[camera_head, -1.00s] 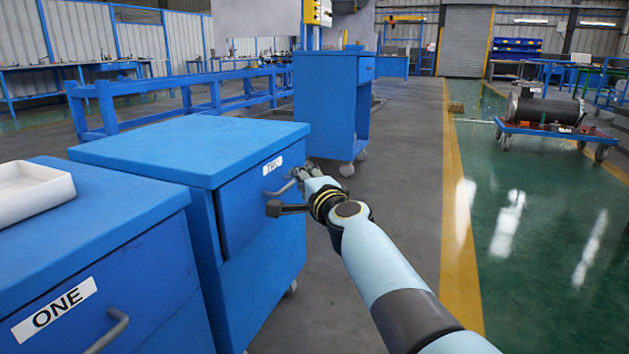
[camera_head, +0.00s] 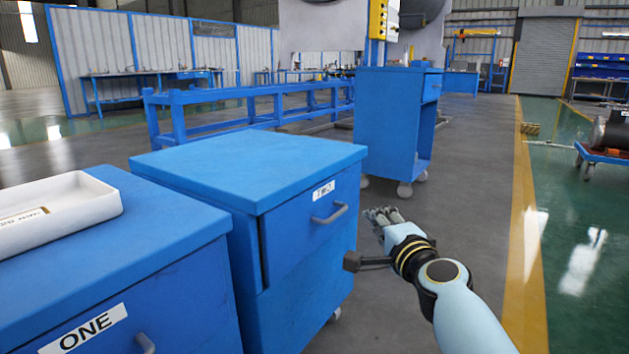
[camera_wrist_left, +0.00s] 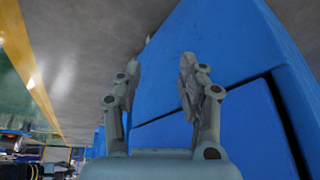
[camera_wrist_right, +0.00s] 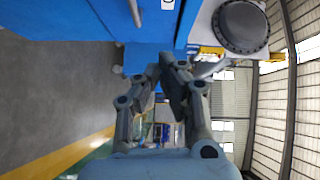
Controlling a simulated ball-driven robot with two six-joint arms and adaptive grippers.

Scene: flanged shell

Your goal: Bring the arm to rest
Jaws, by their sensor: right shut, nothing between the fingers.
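My right gripper (camera_head: 382,214) is shut and empty. In the head view it is just right of the handle (camera_head: 330,214) of the blue cabinet labelled TWO (camera_head: 250,165), with floor visible between them. Its fingers come together in the right wrist view (camera_wrist_right: 166,80). My left gripper (camera_wrist_left: 160,78) shows only in the left wrist view. Its fingers stand apart with nothing between them, before a blue cabinet face. A dark gap runs beside cabinet TWO's drawer front; I cannot tell whether the drawer is fully closed.
A blue cabinet labelled ONE (camera_head: 190,235) stands at the front left with a white tray (camera_head: 95,222) on top. A blue wheeled cart (camera_head: 388,125) stands behind. Grey floor and a yellow line (camera_head: 527,230) lie to the right, largely clear.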

